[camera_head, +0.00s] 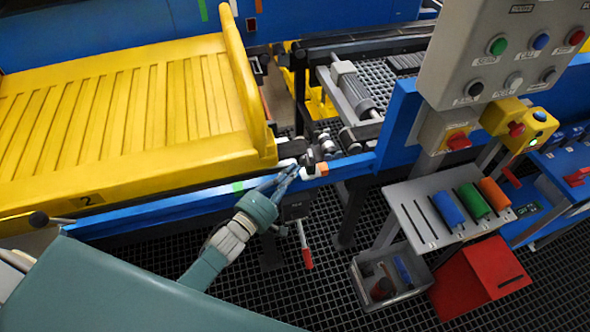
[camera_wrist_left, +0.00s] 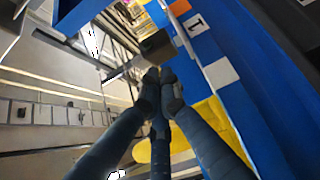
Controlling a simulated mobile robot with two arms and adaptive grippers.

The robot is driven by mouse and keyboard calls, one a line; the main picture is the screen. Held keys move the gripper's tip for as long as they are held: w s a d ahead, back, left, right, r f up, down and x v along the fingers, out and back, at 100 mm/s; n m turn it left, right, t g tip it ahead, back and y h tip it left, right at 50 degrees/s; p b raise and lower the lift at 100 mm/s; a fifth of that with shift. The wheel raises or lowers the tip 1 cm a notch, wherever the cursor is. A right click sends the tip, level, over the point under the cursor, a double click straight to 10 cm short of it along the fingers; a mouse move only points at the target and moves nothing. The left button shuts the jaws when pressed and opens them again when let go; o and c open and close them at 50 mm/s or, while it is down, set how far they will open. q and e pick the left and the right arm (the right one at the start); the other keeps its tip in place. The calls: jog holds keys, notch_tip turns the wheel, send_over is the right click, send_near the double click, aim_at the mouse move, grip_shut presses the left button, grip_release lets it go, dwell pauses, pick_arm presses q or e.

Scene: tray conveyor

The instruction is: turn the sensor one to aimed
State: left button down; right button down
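What looks like sensor one is a small dark block (camera_wrist_left: 158,46) beside the blue rail (camera_wrist_left: 215,50) with a "1" label, in the left wrist view. In the head view, small dark and grey parts (camera_head: 318,150) sit at the rail there; which way the sensor faces I cannot tell. My left gripper (camera_head: 292,170) is at the rail just left of these parts. In the left wrist view its fingertips (camera_wrist_left: 161,76) are together, just short of the dark block, with nothing visible between them. My right gripper is not in view.
A yellow ribbed tray platform (camera_head: 130,110) lies left of the gripper. A red-handled lever (camera_head: 307,258) hangs below the rail. To the right are a control panel (camera_head: 510,60), a shelf with coloured cylinders (camera_head: 415,205), a grey bin (camera_head: 365,285) and a red bin (camera_head: 470,285).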

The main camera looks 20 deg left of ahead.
pick_arm(q)
jog(key=shift+w+d, duration=0.25)
jog(key=shift+d, duration=0.2)
jog(key=shift+d+p, duration=0.3)
jog(key=shift+d, duration=0.4)
jog(key=shift+a, duration=0.1)
